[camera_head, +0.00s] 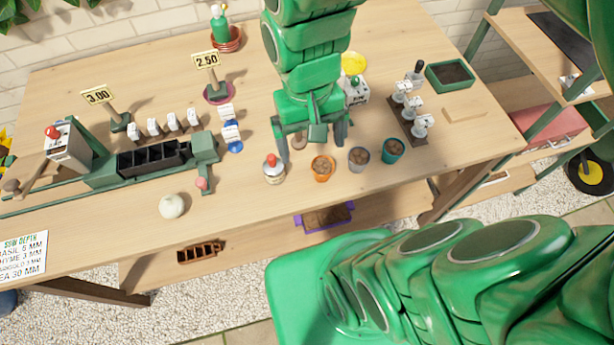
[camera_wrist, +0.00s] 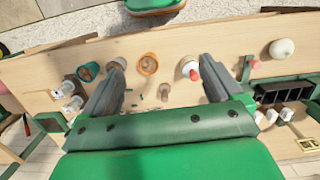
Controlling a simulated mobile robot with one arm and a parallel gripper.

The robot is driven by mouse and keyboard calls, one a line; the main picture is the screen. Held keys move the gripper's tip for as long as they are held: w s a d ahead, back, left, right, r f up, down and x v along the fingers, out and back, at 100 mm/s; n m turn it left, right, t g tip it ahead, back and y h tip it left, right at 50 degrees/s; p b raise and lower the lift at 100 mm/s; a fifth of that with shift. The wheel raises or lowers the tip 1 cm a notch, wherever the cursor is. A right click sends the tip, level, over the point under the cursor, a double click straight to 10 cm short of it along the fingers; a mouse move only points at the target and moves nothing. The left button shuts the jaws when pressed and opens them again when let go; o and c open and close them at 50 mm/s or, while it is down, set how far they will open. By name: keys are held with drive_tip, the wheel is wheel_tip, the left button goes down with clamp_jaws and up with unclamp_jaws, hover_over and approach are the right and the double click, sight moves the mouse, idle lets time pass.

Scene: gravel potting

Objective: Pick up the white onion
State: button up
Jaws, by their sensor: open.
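The white onion (camera_head: 172,206) is a round, pale bulb on the wooden table, near the front edge left of centre in the head view. It also shows in the wrist view (camera_wrist: 282,48) at the upper right. My gripper (camera_head: 312,140) is over the table, well to the right of the onion, behind the small pots. In the wrist view my gripper (camera_wrist: 160,88) has its fingers spread wide, with nothing held between them. Nothing hides the onion in either view.
A bottle with a red cap (camera_head: 274,170), an orange pot (camera_head: 323,169), a grey pot (camera_head: 359,159) and a teal pot (camera_head: 392,151) stand near my gripper. A green rail with a black tray (camera_head: 153,158) lies behind the onion. Bare table (camera_head: 235,200) lies to the onion's right.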

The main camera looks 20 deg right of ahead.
drive_tip(key=w+a+f, duration=0.2)
drive_tip(key=w+a, duration=0.3)
drive_tip(key=n+t, duration=0.2)
drive_tip(key=t, duration=0.1)
hover_over(166, 202)
drive_tip(key=f, duration=1.3)
drive_tip(key=shift+s+d+f, duration=0.1)
drive_tip(key=shift+s+d, duration=0.1)
drive_tip(key=shift+d, duration=0.1)
drive_tip(key=shift+w+a+f, duration=0.1)
drive_tip(key=shift+f, duration=1.2)
drive_tip(key=shift+w+a+f, duration=0.1)
drive_tip(key=shift+w+f, duration=0.05)
drive_tip(key=shift+f, duration=1.15)
drive_tip(key=shift+w+a+f, duration=0.1)
drive_tip(key=shift+f, duration=1.2)
drive_tip(key=c, duration=1.2)
